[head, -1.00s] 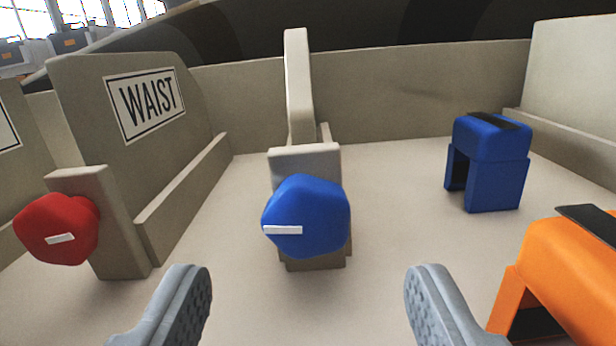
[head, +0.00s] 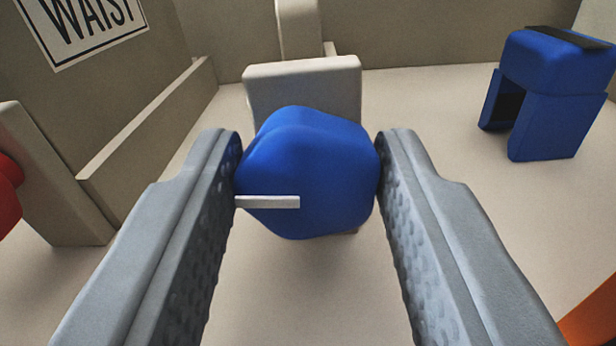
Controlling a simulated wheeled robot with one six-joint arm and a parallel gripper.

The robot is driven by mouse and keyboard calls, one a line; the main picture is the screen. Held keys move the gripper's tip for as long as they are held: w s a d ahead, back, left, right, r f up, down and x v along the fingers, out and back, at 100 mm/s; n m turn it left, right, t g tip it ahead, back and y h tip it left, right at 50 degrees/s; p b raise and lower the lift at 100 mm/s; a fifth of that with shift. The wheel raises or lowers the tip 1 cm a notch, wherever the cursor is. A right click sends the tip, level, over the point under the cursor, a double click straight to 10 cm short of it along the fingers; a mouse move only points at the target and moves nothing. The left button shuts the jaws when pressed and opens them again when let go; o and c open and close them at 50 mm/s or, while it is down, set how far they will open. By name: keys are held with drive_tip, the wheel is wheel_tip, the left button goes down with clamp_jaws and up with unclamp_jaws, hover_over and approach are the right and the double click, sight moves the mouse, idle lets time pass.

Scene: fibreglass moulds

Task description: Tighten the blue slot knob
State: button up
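The blue slot knob (head: 318,165) is a rounded, many-sided knob in the middle of the head view. It sits on the front of a beige post (head: 305,82). A white mark (head: 268,202) on its face lies horizontal, pointing left from near its centre. My gripper (head: 309,162) has its two grey fingers on either side of the knob. Both fingertips are at the knob's left and right edges and appear to touch it. The lower part of the post is mostly hidden behind the knob.
A red knob (head: 8,195) on another post shows at the left edge, below a WAIST label (head: 92,22). A blue bracket-like block (head: 549,95) stands at the right. An orange piece (head: 594,308) shows at the lower right corner. Beige floor lies between.

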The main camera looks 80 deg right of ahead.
drive_tip(key=shift+m, duration=0.3)
drive_tip(key=shift+c, duration=0.3)
drive_tip(key=shift+s+m, duration=0.1)
drive_tip(key=shift+m, duration=2.6)
drive_tip(key=o, duration=1)
drive_tip(key=s+a, duration=0.3)
drive_tip(key=a, duration=1.4)
drive_tip(key=shift+s, duration=0.2)
